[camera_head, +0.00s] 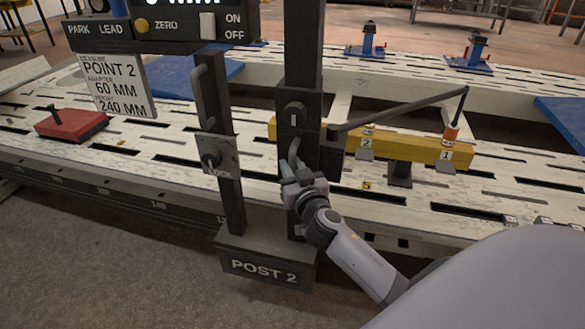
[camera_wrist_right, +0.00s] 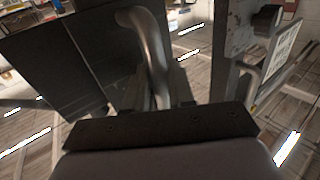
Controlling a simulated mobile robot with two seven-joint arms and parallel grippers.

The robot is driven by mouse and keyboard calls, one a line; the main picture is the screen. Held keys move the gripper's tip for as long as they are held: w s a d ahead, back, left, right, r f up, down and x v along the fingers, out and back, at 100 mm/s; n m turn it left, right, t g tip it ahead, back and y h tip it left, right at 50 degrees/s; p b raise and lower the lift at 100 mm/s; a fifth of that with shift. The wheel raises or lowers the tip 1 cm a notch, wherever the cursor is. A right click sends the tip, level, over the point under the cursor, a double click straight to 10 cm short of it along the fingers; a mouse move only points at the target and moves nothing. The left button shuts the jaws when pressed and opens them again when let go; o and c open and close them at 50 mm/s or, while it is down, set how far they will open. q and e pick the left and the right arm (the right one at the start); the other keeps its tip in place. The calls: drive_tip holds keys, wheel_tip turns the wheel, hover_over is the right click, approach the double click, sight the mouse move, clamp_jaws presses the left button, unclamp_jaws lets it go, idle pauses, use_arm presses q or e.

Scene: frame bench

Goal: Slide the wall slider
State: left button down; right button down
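A dark slider block (camera_head: 311,152) sits on the right-hand upright of the stand marked POST 2 (camera_head: 265,268). A curved metal handle (camera_head: 294,149) sticks out from its front. The handle also shows large in the right wrist view (camera_wrist_right: 155,52), running down to the gripper. My right gripper (camera_head: 291,178) is at the lower part of this handle. Its fingertips are too hidden to show whether they are closed on it. My left gripper is in neither view.
A left upright carries a LOCK plate (camera_head: 218,157) and a handle. A thin jointed arm (camera_head: 400,111) reaches right from the post to a probe over a yellow bar (camera_head: 400,145). A red block (camera_head: 72,124) lies on the slotted bench. A sign (camera_head: 116,86) reads POINT 2, 60 MM, 240 MM.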

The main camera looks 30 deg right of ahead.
sight(292, 149)
wheel_tip(292, 149, up, 11)
drive_tip(key=p, duration=0.8)
drive_tip(key=shift+f+p, duration=0.15)
drive_tip(key=shift+p, duration=0.15)
wheel_tip(292, 149, up, 6)
drive_tip(key=p, duration=0.4)
drive_tip(key=shift+f+p, duration=0.1)
drive_tip(key=shift+p, duration=0.3)
drive_tip(key=shift+r, duration=0.35)
drive_tip(key=c, duration=1.1)
unclamp_jaws()
drive_tip(key=shift+f, duration=0.15)
drive_tip(key=v, duration=0.7)
